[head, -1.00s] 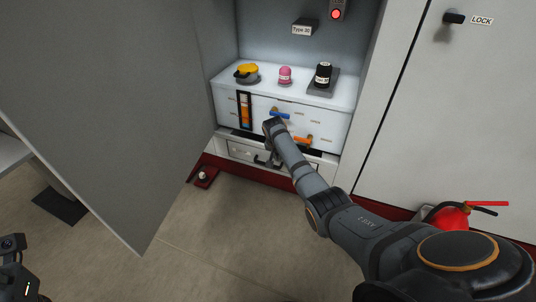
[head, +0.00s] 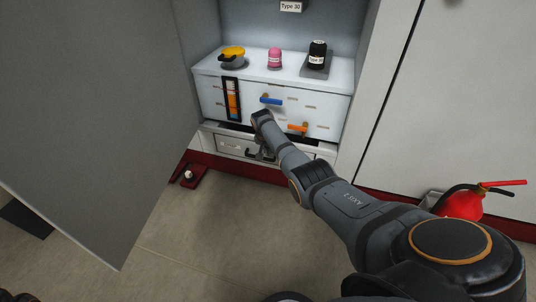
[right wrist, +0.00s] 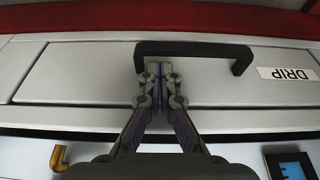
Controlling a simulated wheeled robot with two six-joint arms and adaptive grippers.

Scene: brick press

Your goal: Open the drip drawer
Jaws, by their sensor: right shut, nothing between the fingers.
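The drip drawer (head: 229,148) is the low pale front under the white cabinet unit. In the right wrist view its front (right wrist: 80,75) appears upside down, with a "DRIP" label (right wrist: 288,73) and a black bar handle (right wrist: 205,49). The drawer looks shut or nearly so. My right gripper (head: 258,153) is at the handle, partly hidden by its own arm in the head view. In the right wrist view its fingertips (right wrist: 160,69) are together and empty, between the handle's legs and close to the bar. I cannot tell whether they are behind the bar. My left gripper is not in view.
Above are a blue handle (head: 271,100) and an orange handle (head: 297,128). A yellow-topped pot (head: 232,56), a pink item (head: 275,58) and a black jar (head: 317,54) stand on top. A grey door (head: 90,110) hangs open at left. A red extinguisher (head: 462,204) stands right.

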